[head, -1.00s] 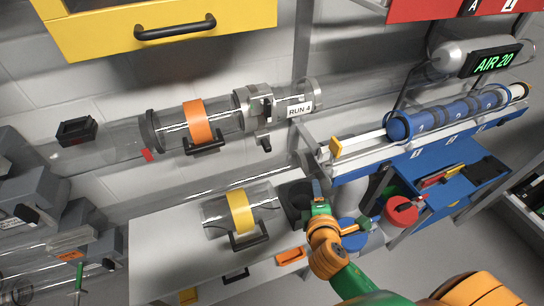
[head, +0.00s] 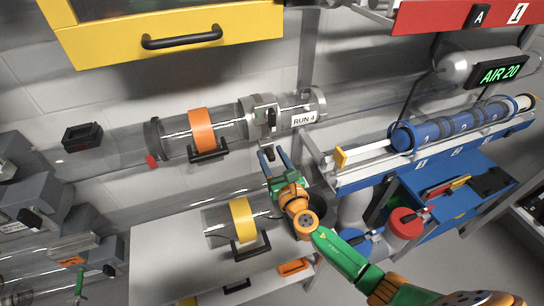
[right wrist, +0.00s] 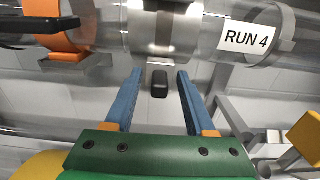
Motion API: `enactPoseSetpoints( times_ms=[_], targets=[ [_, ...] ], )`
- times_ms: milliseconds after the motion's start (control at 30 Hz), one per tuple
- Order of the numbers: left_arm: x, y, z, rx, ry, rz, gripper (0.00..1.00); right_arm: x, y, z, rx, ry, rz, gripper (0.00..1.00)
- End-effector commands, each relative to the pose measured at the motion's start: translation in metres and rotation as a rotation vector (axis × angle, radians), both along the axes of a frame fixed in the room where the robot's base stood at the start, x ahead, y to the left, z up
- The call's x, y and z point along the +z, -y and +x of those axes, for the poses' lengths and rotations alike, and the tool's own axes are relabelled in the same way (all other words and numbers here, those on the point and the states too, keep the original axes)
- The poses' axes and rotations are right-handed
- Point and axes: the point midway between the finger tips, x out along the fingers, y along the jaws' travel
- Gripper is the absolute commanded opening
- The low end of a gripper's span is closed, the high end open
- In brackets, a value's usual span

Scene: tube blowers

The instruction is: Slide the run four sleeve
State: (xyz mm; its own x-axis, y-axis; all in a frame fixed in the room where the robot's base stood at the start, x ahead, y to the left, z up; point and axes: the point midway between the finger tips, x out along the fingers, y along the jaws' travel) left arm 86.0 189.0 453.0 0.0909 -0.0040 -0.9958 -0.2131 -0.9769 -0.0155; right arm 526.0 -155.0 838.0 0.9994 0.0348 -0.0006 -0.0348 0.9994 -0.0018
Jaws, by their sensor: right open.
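The run four tube crosses the head view with a "RUN 4" label (head: 304,119). A clear sleeve with an orange band (head: 203,129) and a black handle (head: 209,155) is around it, left of a metal clamp (head: 262,117). My right gripper (head: 272,154) is open and empty just below the clamp. In the right wrist view the fingers (right wrist: 160,76) point up at the clamp (right wrist: 165,28), and its black latch knob (right wrist: 160,84) shows between them. Whether they touch it I cannot tell. The orange band (right wrist: 58,26) is at the upper left there. My left gripper is not in view.
A clear piece with a yellow band (head: 243,221) lies on the white bench (head: 150,250) below. A rail with blue canisters (head: 430,135) is at right. A yellow cabinet (head: 100,35) overhangs the upper left. Grey boxes (head: 25,205) stand at far left.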

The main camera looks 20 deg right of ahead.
Motion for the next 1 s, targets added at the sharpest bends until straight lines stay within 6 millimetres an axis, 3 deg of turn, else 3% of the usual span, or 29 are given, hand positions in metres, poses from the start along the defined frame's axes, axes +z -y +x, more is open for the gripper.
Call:
enactPoseSetpoints(
  times_ms=[67, 267, 1000],
  targets=[
    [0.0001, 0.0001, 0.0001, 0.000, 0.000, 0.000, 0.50, 0.0001, 0.0001, -0.0002, 0.000, 0.000, 0.001, 0.55],
    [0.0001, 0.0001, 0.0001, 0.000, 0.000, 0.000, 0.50, 0.0000, 0.0002, -0.0004, -0.001, 0.000, 0.001, 0.01],
    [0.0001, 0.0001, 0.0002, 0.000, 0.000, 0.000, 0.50, -0.0004, 0.0004, -0.0007, -0.001, -0.001, 0.001, 0.00]
  ],
)
